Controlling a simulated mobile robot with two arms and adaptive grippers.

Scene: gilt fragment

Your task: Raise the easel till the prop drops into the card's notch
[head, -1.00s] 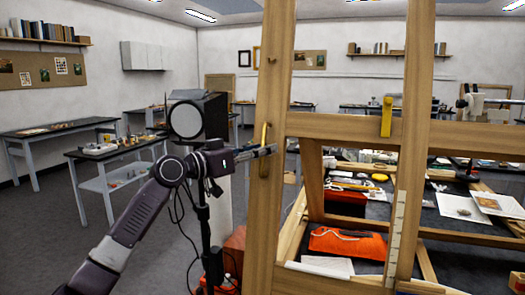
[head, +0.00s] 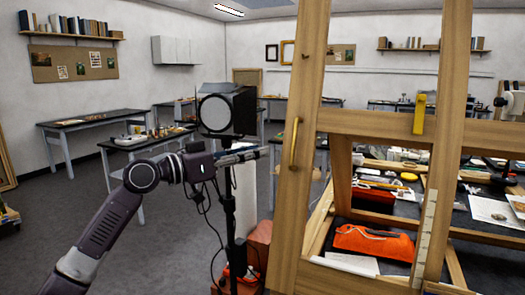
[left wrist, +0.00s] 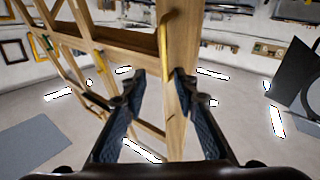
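The wooden easel (head: 312,95) stands at centre right, its two posts joined by a crossbar. A brass handle (head: 294,145) is on its left post; it also shows in the left wrist view (left wrist: 166,33). A yellow fitting (head: 419,113) sits on the crossbar. A pale marked strip (head: 425,238) runs down the right post; I cannot tell whether it is the card, and no prop or notch can be made out. My left gripper (head: 262,152) is left of the handle, apart from it. In the wrist view its fingers (left wrist: 158,82) are spread and empty. My right gripper is not in view.
A black lamp (head: 226,110) on a stand is close behind my left arm. An orange cloth (head: 372,243) lies on the cluttered table behind the easel. Grey side tables (head: 80,123) stand at the left wall, with open floor before them.

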